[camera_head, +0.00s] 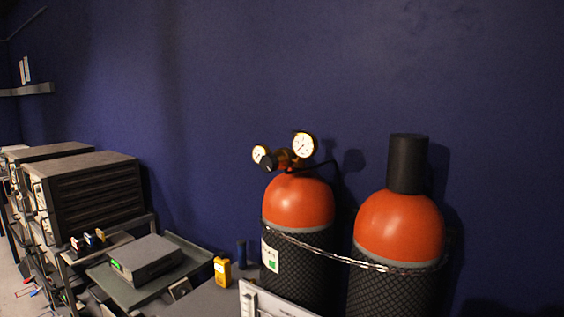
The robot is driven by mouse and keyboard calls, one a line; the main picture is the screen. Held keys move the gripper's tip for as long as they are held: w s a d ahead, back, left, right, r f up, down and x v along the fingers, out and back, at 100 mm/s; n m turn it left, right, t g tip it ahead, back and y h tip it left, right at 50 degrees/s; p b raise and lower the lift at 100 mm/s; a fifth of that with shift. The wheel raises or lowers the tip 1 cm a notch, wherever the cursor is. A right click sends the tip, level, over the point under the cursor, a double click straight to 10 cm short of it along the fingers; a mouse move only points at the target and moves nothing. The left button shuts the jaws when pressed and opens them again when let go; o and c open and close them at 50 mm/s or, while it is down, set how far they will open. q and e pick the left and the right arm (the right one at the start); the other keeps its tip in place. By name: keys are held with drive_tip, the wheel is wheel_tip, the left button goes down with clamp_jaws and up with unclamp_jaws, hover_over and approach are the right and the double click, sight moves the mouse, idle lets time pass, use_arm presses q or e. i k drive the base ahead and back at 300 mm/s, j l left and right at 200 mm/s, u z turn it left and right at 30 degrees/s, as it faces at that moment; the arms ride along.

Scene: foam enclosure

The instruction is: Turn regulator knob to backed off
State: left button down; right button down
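The regulator (289,158) sits on top of the left gas cylinder (298,203), which has an orange shoulder and a dark mesh-covered body. Its black knob (267,162) faces forward at the lower left of the regulator. Two round white gauges show, a larger one (304,145) at the right and a smaller one (260,154) at the left. The gauge readings and the knob's turn are too small to tell. Neither of my grippers is in view.
A second orange cylinder (399,227) with a black cap (407,163) stands to the right; a chain (345,259) runs across both. A grey instrument box (146,258), a yellow meter (222,271) and stacked equipment (90,195) stand at the left. A blue wall (220,80) is behind.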

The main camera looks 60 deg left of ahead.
sight(269, 163)
drive_tip(key=u, duration=2)
